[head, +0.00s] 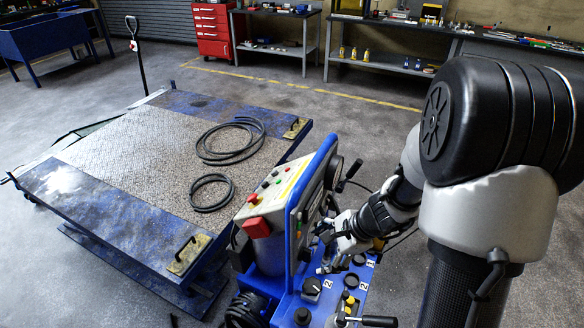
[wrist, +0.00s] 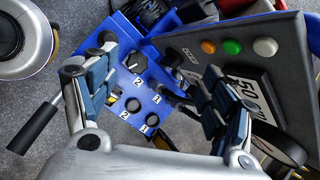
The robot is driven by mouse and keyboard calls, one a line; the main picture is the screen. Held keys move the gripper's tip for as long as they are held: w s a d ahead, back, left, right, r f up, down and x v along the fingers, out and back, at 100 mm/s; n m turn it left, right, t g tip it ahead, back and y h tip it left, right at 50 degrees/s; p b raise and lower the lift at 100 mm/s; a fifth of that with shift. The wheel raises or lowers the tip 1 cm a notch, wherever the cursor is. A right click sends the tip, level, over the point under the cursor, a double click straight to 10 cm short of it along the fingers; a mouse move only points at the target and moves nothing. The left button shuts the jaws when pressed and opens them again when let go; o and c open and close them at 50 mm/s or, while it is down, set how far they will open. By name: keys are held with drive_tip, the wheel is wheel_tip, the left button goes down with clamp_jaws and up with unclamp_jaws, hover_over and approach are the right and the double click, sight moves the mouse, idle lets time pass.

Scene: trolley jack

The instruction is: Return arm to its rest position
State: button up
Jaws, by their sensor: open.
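My arm (head: 490,190) reaches down from the right of the head view. My gripper (head: 330,240) is at the blue control unit (head: 285,312), above its lower deck and beside its upright panel. In the wrist view my gripper (wrist: 150,80) has its two fingers spread wide. Nothing shows between them except the blue deck behind, with black knobs and labels 1 and 2. I cannot tell whether a fingertip touches the unit.
The upright panel (wrist: 250,60) with orange, green and white buttons is close to the right finger. A black lever (wrist: 35,125) is at left. A lift table (head: 110,165) with black hoses (head: 212,192) stands left. Benches (head: 400,65) and a red cabinet (head: 212,28) are behind, beyond open floor.

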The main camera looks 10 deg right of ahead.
drive_tip(key=shift+r, duration=0.1)
drive_tip(key=s+a+r+n, duration=0.3)
drive_tip(key=a+r+n, duration=0.1)
drive_tip(key=r, duration=0.2)
drive_tip(key=s+a+r+n, duration=0.3)
drive_tip(key=r+n, duration=0.2)
drive_tip(key=r, duration=0.1)
drive_tip(key=s+r+n+h, duration=0.2)
drive_tip(key=s+r+n, duration=0.2)
drive_tip(key=s, duration=0.2)
drive_tip(key=s+d+r+n+h, duration=0.1)
drive_tip(key=s+r+n+h, duration=0.1)
drive_tip(key=s+r+n, duration=0.2)
drive_tip(key=s+n, duration=0.1)
drive_tip(key=s, duration=0.2)
drive_tip(key=shift+s+d+r+n+t, duration=0.2)
drive_tip(key=shift+d+r+n+t, duration=0.05)
drive_tip(key=shift+r+n+t, duration=0.05)
